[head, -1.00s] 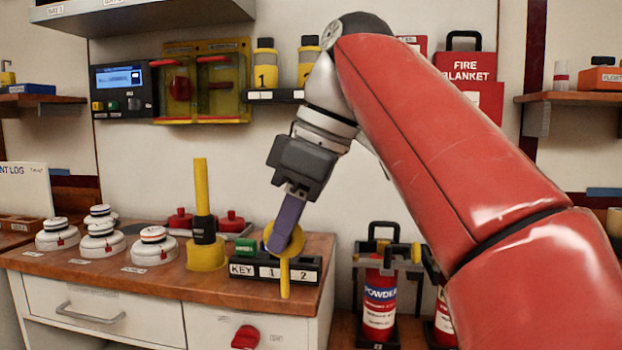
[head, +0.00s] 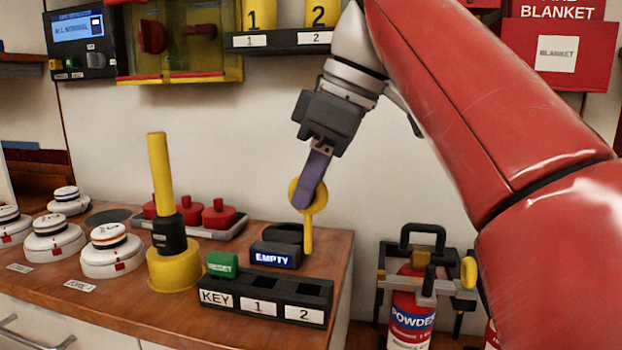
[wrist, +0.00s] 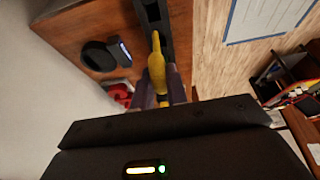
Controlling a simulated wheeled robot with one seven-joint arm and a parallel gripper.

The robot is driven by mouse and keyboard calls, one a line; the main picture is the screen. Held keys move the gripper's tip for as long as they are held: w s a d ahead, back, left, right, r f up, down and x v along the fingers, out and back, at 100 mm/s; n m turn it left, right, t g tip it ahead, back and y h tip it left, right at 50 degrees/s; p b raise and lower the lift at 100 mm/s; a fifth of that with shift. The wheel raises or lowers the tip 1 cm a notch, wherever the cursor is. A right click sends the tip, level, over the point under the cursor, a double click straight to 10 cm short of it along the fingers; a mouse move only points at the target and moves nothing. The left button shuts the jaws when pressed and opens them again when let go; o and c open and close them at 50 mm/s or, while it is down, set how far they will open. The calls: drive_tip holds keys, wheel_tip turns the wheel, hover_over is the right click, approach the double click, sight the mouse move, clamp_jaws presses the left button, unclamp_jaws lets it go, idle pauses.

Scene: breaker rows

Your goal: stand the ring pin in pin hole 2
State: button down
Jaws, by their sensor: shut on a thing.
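The yellow ring pin (head: 309,231) hangs upright from my gripper (head: 313,183), which is shut on its ring. The ring pin also shows in the wrist view (wrist: 157,62), between the purple fingers. In the head view its lower tip looks to be above and behind the black pin block (head: 243,298), apart from it. The block is labelled KEY, 1 and 2. Pin hole 2 (head: 311,288) is the right-hand opening and looks empty. A green tag piece (head: 222,264) sits at the KEY end.
A black holder marked EMPTY (head: 275,255) stands behind the block. A yellow-and-black post (head: 173,262) stands left of it, with white detectors (head: 112,251) further left. Red knobbed pieces (head: 219,219) sit in a tray at the back. A powder extinguisher (head: 411,312) stands right of the counter.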

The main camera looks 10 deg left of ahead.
sight(311, 250)
wheel_tip(311, 250, down, 6)
drive_tip(key=b, duration=0.5)
drive_tip(key=shift+p, duration=0.6)
idle(1.8)
drive_tip(key=shift+f+b, duration=1.1)
drive_tip(key=shift+f, duration=0.4)
drive_tip(key=c, duration=1.3)
unclamp_jaws()
drive_tip(key=p+v, duration=0.4)
drive_tip(key=v, duration=0.4)
